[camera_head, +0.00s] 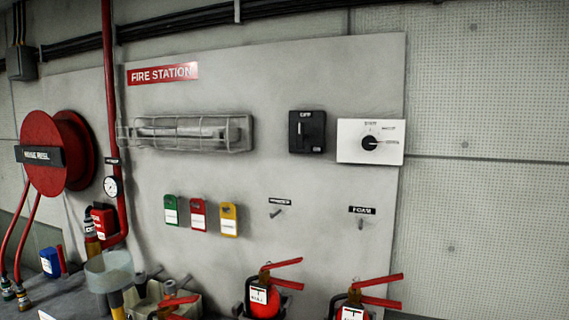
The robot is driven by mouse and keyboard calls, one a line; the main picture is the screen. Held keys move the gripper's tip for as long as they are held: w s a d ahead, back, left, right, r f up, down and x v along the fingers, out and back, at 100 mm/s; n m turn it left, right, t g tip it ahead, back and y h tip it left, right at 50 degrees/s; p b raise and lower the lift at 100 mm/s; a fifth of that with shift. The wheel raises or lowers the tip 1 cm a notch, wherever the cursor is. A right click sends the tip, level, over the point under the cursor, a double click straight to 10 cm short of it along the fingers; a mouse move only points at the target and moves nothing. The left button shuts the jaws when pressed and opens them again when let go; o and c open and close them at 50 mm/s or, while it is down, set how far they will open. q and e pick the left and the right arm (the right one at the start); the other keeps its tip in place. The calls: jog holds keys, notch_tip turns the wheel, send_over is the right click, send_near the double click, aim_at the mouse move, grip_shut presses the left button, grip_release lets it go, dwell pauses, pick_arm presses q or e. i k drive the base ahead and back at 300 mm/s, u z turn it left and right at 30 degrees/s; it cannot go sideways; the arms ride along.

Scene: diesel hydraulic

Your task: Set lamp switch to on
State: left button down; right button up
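A black switch box (307,132) with a small light lever or slot on its front is on the grey wall board, right of the centre. Its label is too small to read surely. Right beside it is a white plate (350,150) with a round black knob (369,143). The knob has several small labels around it, and its pale pointer seems to point right. A long caged lamp (190,132) is on the board to the left and looks unlit. Which of the two controls is the lamp switch, I cannot tell for sure. Neither gripper shows.
A red hose reel (60,152) and a red pipe (109,60) are at the left. Green, red and yellow tags (199,214) and small hooks (276,213) are below. Red extinguishers (263,299) stand at the bottom. The wall right of the plate is clear.

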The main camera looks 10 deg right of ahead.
aim_at(301, 136)
jog(key=u, duration=2.2)
jog(key=i, duration=2.75)
jog(key=z, duration=3.3)
